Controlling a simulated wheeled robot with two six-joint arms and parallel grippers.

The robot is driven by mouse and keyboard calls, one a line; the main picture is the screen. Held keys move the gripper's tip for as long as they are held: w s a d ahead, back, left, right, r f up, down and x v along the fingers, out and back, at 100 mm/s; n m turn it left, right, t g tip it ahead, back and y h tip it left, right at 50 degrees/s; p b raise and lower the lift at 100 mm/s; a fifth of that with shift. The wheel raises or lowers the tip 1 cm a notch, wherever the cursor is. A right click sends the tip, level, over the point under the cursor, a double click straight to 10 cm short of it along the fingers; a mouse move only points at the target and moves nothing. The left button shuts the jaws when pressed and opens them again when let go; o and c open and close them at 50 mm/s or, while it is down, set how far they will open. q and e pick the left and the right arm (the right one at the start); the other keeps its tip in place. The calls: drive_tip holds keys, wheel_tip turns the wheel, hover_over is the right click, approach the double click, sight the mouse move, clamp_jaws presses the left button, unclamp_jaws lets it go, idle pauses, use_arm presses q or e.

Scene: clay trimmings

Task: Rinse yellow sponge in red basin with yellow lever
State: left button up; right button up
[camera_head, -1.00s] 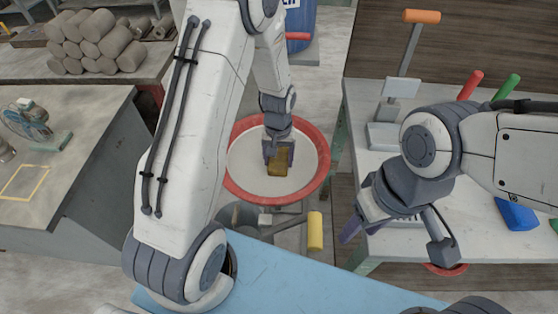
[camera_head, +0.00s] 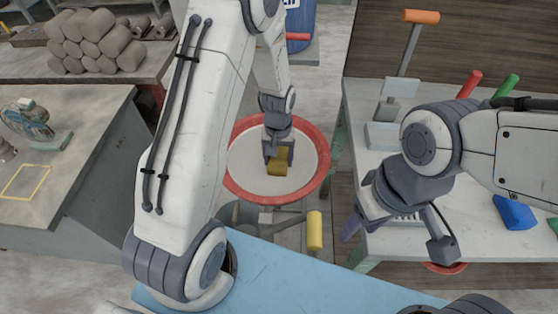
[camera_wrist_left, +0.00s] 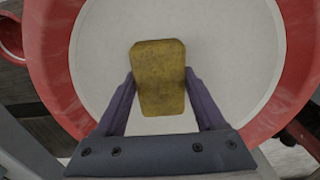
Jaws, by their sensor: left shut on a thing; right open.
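The yellow sponge (camera_head: 278,166) is over the red basin (camera_head: 321,181), inside its rim as seen from the head. My left gripper (camera_head: 277,157) is shut on the sponge. In the left wrist view the sponge (camera_wrist_left: 158,78) sits between the purple fingers, above the pale interior of the basin (camera_wrist_left: 48,45). Whether the sponge touches the basin's floor or liquid I cannot tell. The yellow lever (camera_head: 315,230) stands in front of the basin, to its right. My right gripper (camera_head: 395,240) is open and empty, by the front edge of the right table.
The right table (camera_head: 480,225) holds a blue object (camera_head: 515,212), red and green handles (camera_head: 470,84) and an orange-handled lever (camera_head: 421,17). A blue surface (camera_head: 290,275) lies in front. At left, a grey table (camera_head: 90,115) carries a fan (camera_head: 28,120); clay rolls (camera_head: 100,40) are stacked behind.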

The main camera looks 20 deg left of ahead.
sight(281, 157)
use_arm(q)
drive_tip(key=shift+w+d, duration=0.1)
drive_tip(key=shift+w, duration=0.05)
drive_tip(key=shift+w+d, duration=0.15)
drive_tip(key=shift+w, duration=0.1)
idle(0.5)
wheel_tip(281, 157, up, 9)
drive_tip(key=p, duration=0.8)
drive_tip(key=shift+r, duration=0.1)
